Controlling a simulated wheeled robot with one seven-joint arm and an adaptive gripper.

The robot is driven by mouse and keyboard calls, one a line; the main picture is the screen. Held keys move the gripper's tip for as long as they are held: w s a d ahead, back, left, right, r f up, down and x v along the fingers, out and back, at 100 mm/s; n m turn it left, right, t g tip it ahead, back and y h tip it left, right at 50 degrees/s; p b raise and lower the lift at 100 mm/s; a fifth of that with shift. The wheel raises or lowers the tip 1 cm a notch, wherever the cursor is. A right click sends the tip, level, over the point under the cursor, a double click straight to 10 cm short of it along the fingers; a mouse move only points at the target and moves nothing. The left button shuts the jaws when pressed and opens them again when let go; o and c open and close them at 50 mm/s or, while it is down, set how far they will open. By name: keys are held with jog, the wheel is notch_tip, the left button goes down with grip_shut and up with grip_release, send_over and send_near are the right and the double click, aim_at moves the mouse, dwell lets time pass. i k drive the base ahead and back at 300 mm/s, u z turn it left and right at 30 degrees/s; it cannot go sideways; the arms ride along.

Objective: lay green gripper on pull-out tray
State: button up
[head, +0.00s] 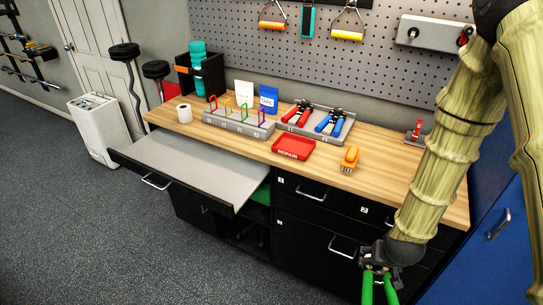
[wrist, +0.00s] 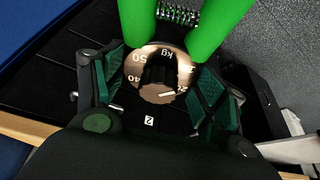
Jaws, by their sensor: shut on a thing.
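The green gripper, a hand-grip trainer, hangs below my gripper (head: 380,256) at the lower right of the head view. Its two green handles (head: 367,289) point down there. In the wrist view the green handles (wrist: 218,28) are at the top, with a coil spring and a round numbered dial between my fingers. My gripper (wrist: 163,88) is shut on the dial end. The pull-out tray (head: 190,162) is a grey board extended from the left of the workbench, and it is bare. My gripper is to the right of it, in front of the black drawers.
The wooden bench top (head: 380,177) holds a red tray (head: 293,147), an orange brush (head: 350,158), a rack (head: 238,122) with coloured loops, and a grey tray (head: 290,126) with red and blue grippers. Drawer handles (head: 341,247) stick out in front.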

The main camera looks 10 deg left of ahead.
aim_at(201, 166)
jog(key=k, duration=0.45)
jog(key=u, duration=0.55)
jog(key=i, duration=0.4)
jog(key=u, duration=0.15)
